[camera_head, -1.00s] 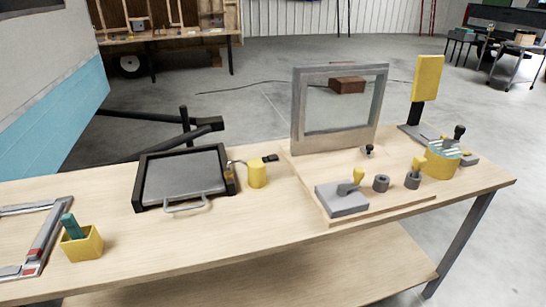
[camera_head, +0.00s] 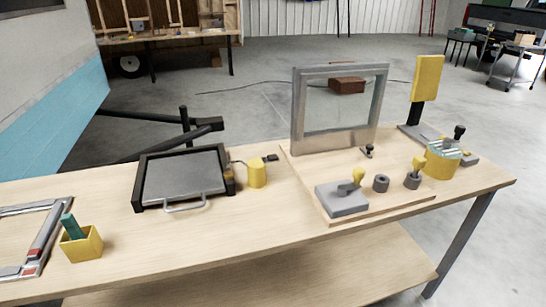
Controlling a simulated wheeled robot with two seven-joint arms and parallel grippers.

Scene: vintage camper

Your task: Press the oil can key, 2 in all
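A small yellow can (camera_head: 257,173), which looks like the oil can, stands upright on the wooden workbench (camera_head: 240,225), just right of a black-framed grey tray. A thin spout or wire runs from the can's top left toward the tray's frame. A small black tab (camera_head: 270,158), perhaps the can's key, shows at its upper right; I cannot tell whether it is pressed. Neither of my grippers is in view, and nothing touches the can.
The grey tray (camera_head: 184,175) has a front handle. A yellow box (camera_head: 82,245) holding a teal item stands at left, beside a metal frame (camera_head: 45,240). At right a board carries an upright window frame (camera_head: 294,110) and a grey block (camera_head: 342,200). The bench front is clear.

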